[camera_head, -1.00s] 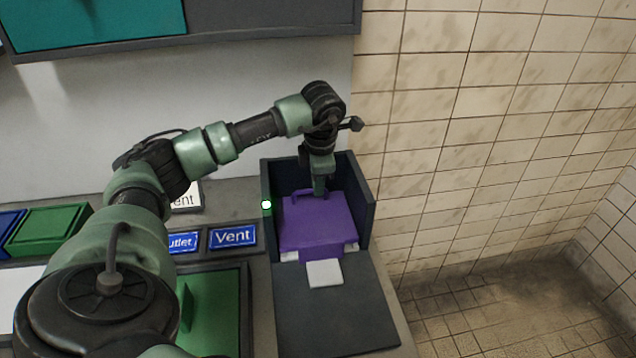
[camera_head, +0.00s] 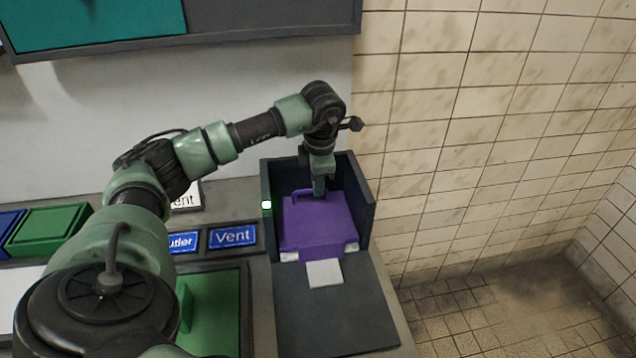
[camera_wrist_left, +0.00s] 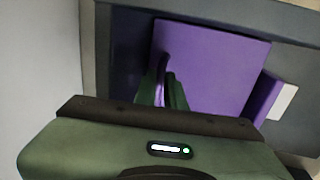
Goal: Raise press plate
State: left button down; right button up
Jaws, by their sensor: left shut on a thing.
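The purple press plate (camera_head: 318,222) sits inside a dark open-fronted box (camera_head: 366,205) on the counter, with a handle (camera_head: 308,195) on its top. My left gripper (camera_head: 319,190) reaches down into the box from above and is shut on the handle. In the left wrist view the plate (camera_wrist_left: 215,65) lies beyond the fingers (camera_wrist_left: 163,88), which close on the handle. A white card-like piece (camera_head: 324,273) lies at the front of the plate, partly under it. My right gripper does not show.
Blue signs, one reading Vent (camera_head: 233,236), lie left of the box. A green lidded container (camera_head: 48,228) stands further left. A dark flat panel (camera_head: 335,315) extends in front of the box. A tiled wall (camera_head: 480,130) rises to the right.

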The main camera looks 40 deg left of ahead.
pick_arm(q)
notch_tip(320, 180, up, 7)
jog(key=p, duration=0.3)
jog(key=shift+w+p, duration=0.1)
jog(key=shift+p, duration=0.25)
jog(key=shift+w+a, duration=0.1)
jog(key=c, duration=1.8)
grip_release()
jog(key=shift+r, duration=0.1)
jog(key=shift+c, duration=0.2)
jog(key=shift+o, duration=0.4)
notch_tip(320, 180, up, 8)
jog(key=b, duration=0.2)
send_over(319, 206)
jog(key=shift+w+a+f, duration=0.1)
jog(key=shift+f, duration=0.1)
